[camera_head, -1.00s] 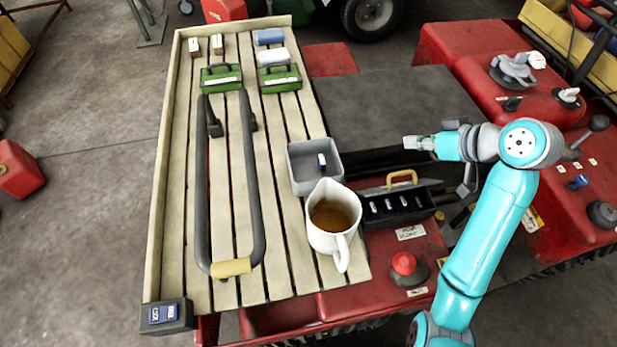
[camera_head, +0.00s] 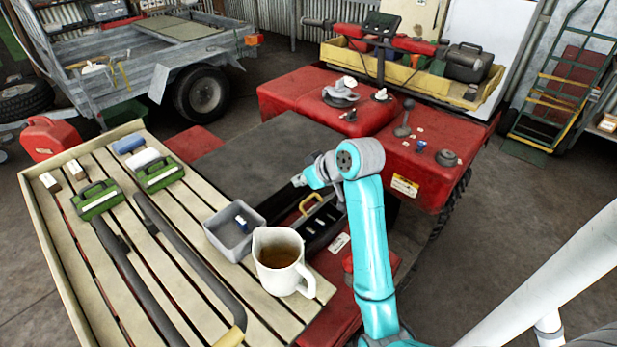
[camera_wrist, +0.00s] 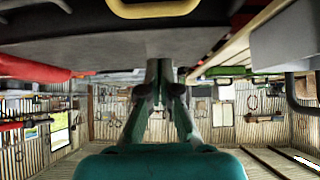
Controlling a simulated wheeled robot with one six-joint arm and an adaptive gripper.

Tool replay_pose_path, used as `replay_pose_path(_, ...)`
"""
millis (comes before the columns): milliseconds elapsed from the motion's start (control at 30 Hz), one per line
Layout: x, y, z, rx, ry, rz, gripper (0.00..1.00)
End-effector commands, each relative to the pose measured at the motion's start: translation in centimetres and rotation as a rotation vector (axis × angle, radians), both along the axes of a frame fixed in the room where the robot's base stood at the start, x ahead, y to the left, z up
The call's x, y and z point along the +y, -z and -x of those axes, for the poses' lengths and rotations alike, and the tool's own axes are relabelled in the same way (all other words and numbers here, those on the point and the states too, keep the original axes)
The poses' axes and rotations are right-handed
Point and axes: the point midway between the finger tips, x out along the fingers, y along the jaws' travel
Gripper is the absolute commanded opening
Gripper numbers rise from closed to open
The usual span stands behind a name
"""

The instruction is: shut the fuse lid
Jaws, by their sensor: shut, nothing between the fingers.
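The black fuse box (camera_head: 318,231) is set in the red body just right of the grey bin. Its lid with a yellow handle (camera_head: 310,203) stands open on the far side, and pale fuses show inside. My gripper (camera_head: 297,181) is shut and empty, near the far side of the lid, apart from the handle in the picture. In the wrist view my gripper's fingertips (camera_wrist: 159,66) are together with nothing between them. The yellow handle (camera_wrist: 155,10) shows at the top edge there. Whether the fingers touch the lid cannot be told.
A grey bin (camera_head: 222,243) and a white jug of brown liquid (camera_head: 279,257) stand on the slatted rack (camera_head: 165,310) to the left. A dark flat seat (camera_head: 250,160) lies behind my gripper. Red bodywork (camera_head: 420,165) with knobs is at the right.

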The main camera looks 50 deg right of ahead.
Motion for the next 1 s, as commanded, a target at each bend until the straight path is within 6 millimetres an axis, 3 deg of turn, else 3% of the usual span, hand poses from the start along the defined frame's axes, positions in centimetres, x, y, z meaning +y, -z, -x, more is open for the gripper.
replay_pose_path(133, 0.1, 2.0, -1.8, 0.003, -0.001, -0.001, 0.0)
replay_pose_path(200, 0.0, 2.4, -0.4, 0.002, 0.003, -0.001, 0.0)
replay_pose_path(433, 0.0, 3.3, 1.6, 0.001, 0.001, -0.001, 0.0)
replay_pose_path(1000, -0.3, 3.4, 2.1, -0.009, 0.0, -0.002, 0.0)
